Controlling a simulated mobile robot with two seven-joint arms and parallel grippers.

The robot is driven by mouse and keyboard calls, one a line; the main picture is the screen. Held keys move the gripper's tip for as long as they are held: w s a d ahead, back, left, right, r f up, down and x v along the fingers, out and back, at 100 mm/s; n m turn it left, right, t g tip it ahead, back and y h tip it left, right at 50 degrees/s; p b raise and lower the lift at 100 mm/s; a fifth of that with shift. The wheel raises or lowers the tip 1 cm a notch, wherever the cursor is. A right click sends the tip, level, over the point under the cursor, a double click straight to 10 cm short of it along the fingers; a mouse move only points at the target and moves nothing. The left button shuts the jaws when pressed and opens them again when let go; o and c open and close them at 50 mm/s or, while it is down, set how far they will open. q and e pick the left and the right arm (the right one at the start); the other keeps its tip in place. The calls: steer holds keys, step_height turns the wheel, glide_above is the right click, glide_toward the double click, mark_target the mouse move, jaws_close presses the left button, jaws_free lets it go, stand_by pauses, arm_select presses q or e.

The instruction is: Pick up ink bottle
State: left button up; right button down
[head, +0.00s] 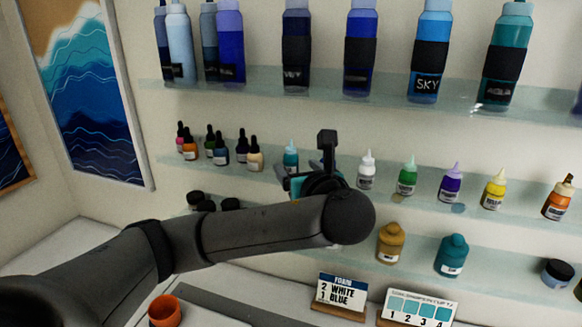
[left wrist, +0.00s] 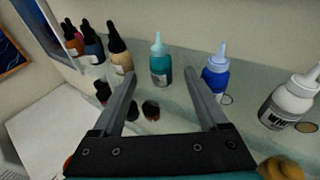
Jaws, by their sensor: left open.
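Several ink bottles stand on the middle glass shelf. In the left wrist view a teal bottle with a light teal nozzle (left wrist: 161,68) stands upright beyond and between my left gripper's fingers (left wrist: 161,77), which are apart and empty. A blue bottle (left wrist: 215,76) stands by the right finger, and a white bottle (left wrist: 289,102) is farther right. In the head view the teal bottle (head: 290,157) shows just behind my left gripper (head: 301,181); the wrist hides the blue one. The white bottle (head: 366,171) is right of the gripper. My right gripper is not in view.
Dark-capped dropper bottles (head: 221,151) stand left of the teal bottle. Green (head: 407,177), purple (head: 450,184) and yellow (head: 494,190) bottles stand to the right. Tall bottles fill the upper shelf (head: 260,79). An orange cup (head: 164,311) and label cards (head: 341,291) are below.

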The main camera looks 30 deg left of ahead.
mark_target(293, 163)
arm_select(q)
steer(key=x, duration=0.3)
steer(key=shift+w+a, duration=0.1)
steer(key=shift+w, duration=0.05)
jaws_close()
stand_by(0.5)
